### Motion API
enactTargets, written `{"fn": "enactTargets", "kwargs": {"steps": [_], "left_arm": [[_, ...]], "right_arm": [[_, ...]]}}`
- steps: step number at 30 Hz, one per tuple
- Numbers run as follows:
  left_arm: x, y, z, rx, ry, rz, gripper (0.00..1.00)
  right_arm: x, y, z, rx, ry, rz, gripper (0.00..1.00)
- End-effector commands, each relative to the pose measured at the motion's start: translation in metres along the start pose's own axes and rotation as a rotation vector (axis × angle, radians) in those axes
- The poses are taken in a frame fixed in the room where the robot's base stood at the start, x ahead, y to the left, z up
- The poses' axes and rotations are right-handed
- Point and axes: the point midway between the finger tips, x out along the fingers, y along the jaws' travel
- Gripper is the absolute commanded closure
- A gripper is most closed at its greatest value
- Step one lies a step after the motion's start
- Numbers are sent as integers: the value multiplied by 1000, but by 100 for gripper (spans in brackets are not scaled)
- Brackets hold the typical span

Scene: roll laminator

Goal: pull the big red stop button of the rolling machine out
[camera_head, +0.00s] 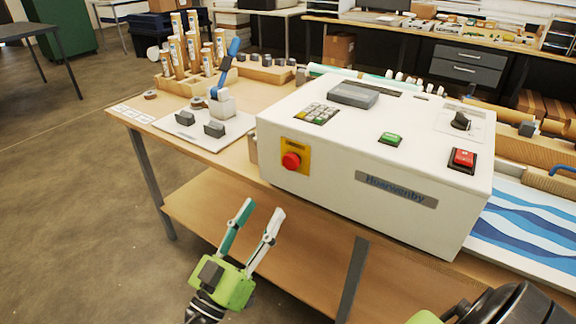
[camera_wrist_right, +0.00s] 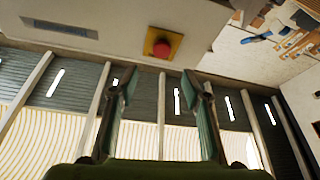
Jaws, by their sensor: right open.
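The big red stop button (camera_head: 291,160) sits on a yellow plate (camera_head: 303,149) on the front face of the white rolling machine (camera_head: 330,190). My right gripper (camera_head: 262,208) is open and empty, below and in front of the button, with its fingers pointing up toward the machine. In the right wrist view, the red button (camera_wrist_right: 162,50) shows beyond the open fingers (camera_wrist_right: 158,88), roughly centred between them and apart from them. The button looks clear of anything touching it. My left gripper does not show.
The machine stands on a wooden table with a lower shelf (camera_head: 215,205). Free air lies in front of the machine.

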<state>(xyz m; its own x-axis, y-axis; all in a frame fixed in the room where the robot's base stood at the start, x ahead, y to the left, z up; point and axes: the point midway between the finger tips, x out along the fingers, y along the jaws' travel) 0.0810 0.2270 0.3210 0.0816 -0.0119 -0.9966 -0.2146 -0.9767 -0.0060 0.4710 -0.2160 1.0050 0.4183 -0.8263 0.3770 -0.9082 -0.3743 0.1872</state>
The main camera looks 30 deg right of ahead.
Motion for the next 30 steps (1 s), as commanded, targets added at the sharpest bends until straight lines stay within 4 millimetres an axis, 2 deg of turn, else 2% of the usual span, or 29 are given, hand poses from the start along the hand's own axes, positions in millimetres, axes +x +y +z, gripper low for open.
{"fn": "enactTargets", "kwargs": {"steps": [9,15,21,30], "left_arm": [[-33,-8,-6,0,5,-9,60],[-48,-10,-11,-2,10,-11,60],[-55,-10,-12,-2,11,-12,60],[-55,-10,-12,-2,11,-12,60]], "right_arm": [[68,1,-5,-5,2,1,56],[104,0,-3,-6,1,-1,56],[123,-1,0,-6,0,-3,56],[126,-1,1,-6,-1,-3,56]]}}
